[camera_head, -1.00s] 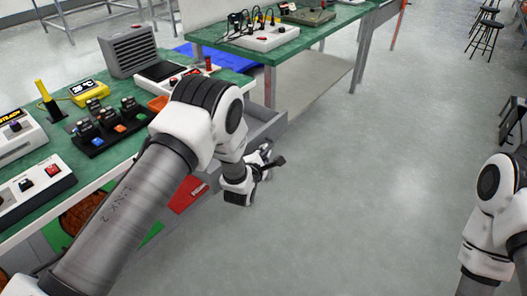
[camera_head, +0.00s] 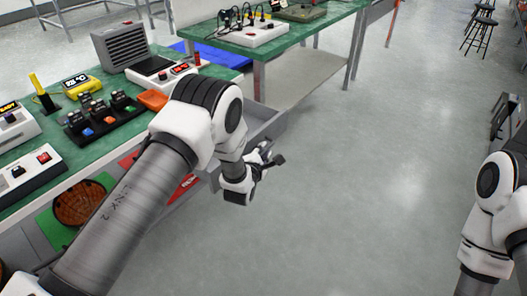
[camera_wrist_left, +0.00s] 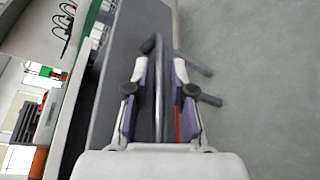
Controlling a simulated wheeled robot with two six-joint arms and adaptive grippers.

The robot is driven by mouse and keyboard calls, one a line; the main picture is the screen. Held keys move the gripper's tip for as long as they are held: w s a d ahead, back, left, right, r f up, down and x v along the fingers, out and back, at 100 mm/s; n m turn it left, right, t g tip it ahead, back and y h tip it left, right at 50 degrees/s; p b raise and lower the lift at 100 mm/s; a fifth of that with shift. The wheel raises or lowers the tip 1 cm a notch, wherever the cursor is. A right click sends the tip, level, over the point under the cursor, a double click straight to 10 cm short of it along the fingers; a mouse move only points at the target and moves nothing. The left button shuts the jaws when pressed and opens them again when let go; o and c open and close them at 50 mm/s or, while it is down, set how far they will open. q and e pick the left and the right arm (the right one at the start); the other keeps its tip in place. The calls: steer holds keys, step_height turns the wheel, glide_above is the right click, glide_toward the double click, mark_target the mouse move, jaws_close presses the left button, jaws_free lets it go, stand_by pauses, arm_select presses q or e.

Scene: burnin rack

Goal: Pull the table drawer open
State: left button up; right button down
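The grey table drawer (camera_head: 268,124) stands partly out from the green-topped table, beyond my left forearm, which hides part of it. In the left wrist view its grey front (camera_wrist_left: 128,60) runs along the left side of the fingers. A thin grey bar handle (camera_wrist_left: 158,88) lies lengthwise between the two fingers. My left gripper (camera_head: 264,158) is at the drawer's front, pointing toward it. In the left wrist view the fingers of this gripper (camera_wrist_left: 159,95) are apart, with a visible gap on each side of the bar. My right gripper is out of view; only its arm shows.
The green table (camera_head: 125,150) carries a grey box (camera_head: 124,46), a black switch block (camera_head: 100,118) and an orange tray (camera_head: 152,99). A second green table (camera_head: 300,42) stands behind. Open floor (camera_head: 370,190) lies right of the drawer.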

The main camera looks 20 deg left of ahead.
arm_select(q)
steer(key=v, duration=1.2)
